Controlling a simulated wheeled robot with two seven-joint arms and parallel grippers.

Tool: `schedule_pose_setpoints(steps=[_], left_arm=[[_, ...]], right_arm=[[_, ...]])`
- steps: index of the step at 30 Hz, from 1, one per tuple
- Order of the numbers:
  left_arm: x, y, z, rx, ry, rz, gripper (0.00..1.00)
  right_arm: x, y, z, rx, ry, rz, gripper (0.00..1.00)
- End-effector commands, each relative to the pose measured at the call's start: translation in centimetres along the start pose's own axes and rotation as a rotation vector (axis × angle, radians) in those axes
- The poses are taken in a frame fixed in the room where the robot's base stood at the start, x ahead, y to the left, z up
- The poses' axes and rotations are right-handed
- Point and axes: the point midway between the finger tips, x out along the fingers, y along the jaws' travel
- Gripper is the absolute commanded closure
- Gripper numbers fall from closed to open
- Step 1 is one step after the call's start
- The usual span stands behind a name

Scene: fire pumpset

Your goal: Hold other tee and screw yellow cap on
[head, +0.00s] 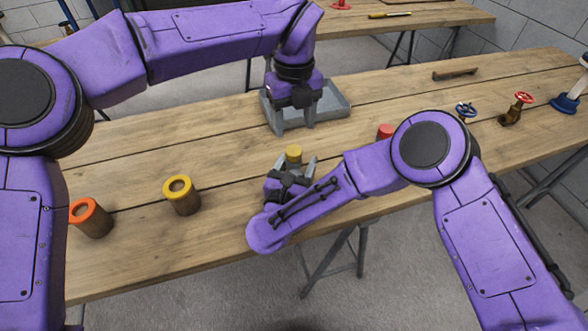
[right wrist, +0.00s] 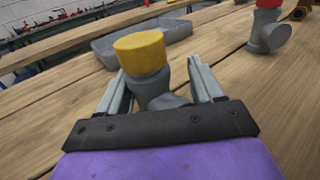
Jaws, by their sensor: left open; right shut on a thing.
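A yellow cap (head: 293,153) sits on top of a grey tee, which is mostly hidden by my right gripper in the head view. In the right wrist view the cap (right wrist: 140,52) sits on the upright end of the tee (right wrist: 147,87); I cannot tell how tightly it is screwed on. My right gripper (head: 297,168) is shut on this tee, with a finger on each side. My left gripper (head: 295,122) is open, fingers pointing down, in front of the grey tray, behind and apart from the cap. A second grey tee (right wrist: 266,32) with a red cap (head: 386,131) stands to the right.
The grey tray (head: 338,103) lies behind the yellow cap. Yellow-rimmed (head: 182,196) and orange-rimmed (head: 91,217) cylinders stand at the left. A blue-wheel valve (head: 466,111), a red-wheel valve (head: 517,108) and a blue-based item (head: 566,102) stand at the right. The wooden table between is clear.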

Motion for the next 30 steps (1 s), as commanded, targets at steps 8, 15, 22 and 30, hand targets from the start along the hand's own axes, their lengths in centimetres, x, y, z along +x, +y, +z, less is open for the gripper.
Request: schedule_pose_setpoints(steps=[8,15,22,30], left_arm=[[0.0,0.0,0.0,-0.779,-0.004,0.0,0.39],[0.0,0.0,0.1,-1.08,-0.008,-0.002,0.39],[0.0,0.0,0.1,-1.097,-0.008,-0.002,0.39],[1.6,0.0,0.1,-1.094,-0.008,0.002,0.39]], right_arm=[[-0.1,0.0,-0.1,-0.001,0.003,0.002,1.0],[-0.1,0.0,-0.2,-0.001,0.004,0.002,1.0],[-0.1,0.0,-0.2,-0.002,0.005,0.001,1.0],[-0.2,0.0,-0.2,-0.002,0.005,0.001,1.0]])
